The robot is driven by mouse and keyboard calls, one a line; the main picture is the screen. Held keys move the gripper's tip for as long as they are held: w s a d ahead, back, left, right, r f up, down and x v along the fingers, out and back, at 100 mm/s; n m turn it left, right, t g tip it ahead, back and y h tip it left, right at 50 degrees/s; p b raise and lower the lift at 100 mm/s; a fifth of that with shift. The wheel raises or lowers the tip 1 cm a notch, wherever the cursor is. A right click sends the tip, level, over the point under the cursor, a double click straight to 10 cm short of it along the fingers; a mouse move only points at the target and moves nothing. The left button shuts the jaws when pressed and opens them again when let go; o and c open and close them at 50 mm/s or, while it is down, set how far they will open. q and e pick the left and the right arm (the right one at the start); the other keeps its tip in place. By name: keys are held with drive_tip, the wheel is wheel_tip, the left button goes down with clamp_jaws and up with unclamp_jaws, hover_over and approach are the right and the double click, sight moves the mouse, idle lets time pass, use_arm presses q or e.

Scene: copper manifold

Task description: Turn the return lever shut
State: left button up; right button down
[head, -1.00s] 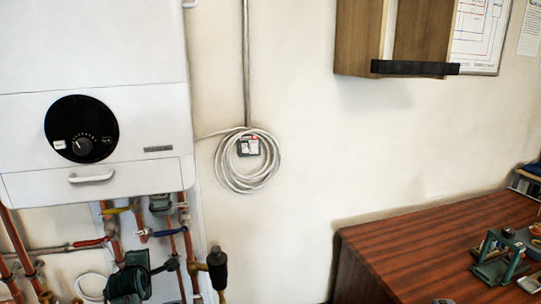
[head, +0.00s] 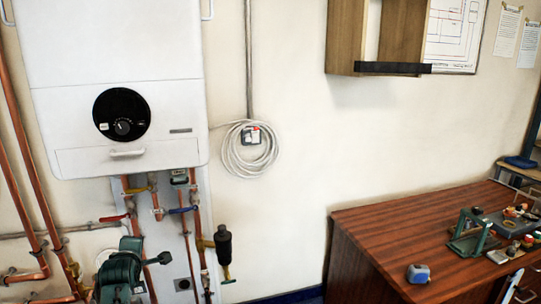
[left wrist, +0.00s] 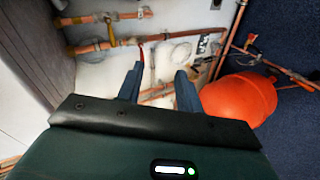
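In the head view, three lever handles sit on copper pipes under the white boiler: a blue one (head: 183,210), a yellow one (head: 135,190) and a red one (head: 113,218). The blue handle lies nearly level across the upright pipes. I cannot read which is marked return. My left gripper (head: 162,258), at the end of a dark green arm part, appears in front of the pipes, below the blue lever. In the left wrist view the left gripper's fingers (left wrist: 159,70) are apart with nothing between them. A thin red handle (left wrist: 141,52) shows beyond one fingertip. My right gripper is not in view.
The boiler (head: 120,60) hangs above the pipes. A black cylinder on brass fittings (head: 223,245) stands out at their right. An orange vessel (left wrist: 240,100) is in the left wrist view.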

use_arm(q)
drive_tip(key=w+a+r+m+t+y, duration=0.1)
drive_tip(key=w+a+r+m+y, duration=0.1)
drive_tip(key=a+r+m, duration=0.35)
drive_tip(key=w+d+r+m+t+h, duration=0.3)
drive_tip(key=d+r+m+t+h, duration=0.15)
drive_tip(key=m, duration=1.15)
drive_tip(key=s+d+f+m+g+h, duration=0.1)
drive_tip(key=s+d+f+g, duration=0.1)
drive_tip(key=s+d+f, duration=0.6)
drive_tip(key=s+d+f+m+g+h, duration=0.1)
drive_tip(key=s+d+f+h, duration=0.15)
drive_tip(key=s+f, duration=0.65)
drive_tip(key=s+d+f+g, duration=0.1)
drive_tip(key=s+d+f, duration=0.2)
drive_tip(key=s, duration=0.4)
drive_tip(key=s+d+f+n+g+h, duration=0.1)
drive_tip(key=s+d+f, duration=0.3)
drive_tip(key=s, duration=0.4)
drive_tip(key=s+d+f+g, duration=0.2)
drive_tip(key=s+d+f, duration=0.1)
drive_tip(key=s, duration=0.5)
drive_tip(key=shift+s+d+f, duration=0.15)
drive_tip(key=shift+d+f, duration=0.05)
drive_tip(key=shift+f, duration=0.45)
drive_tip(key=shift+n, duration=0.25)
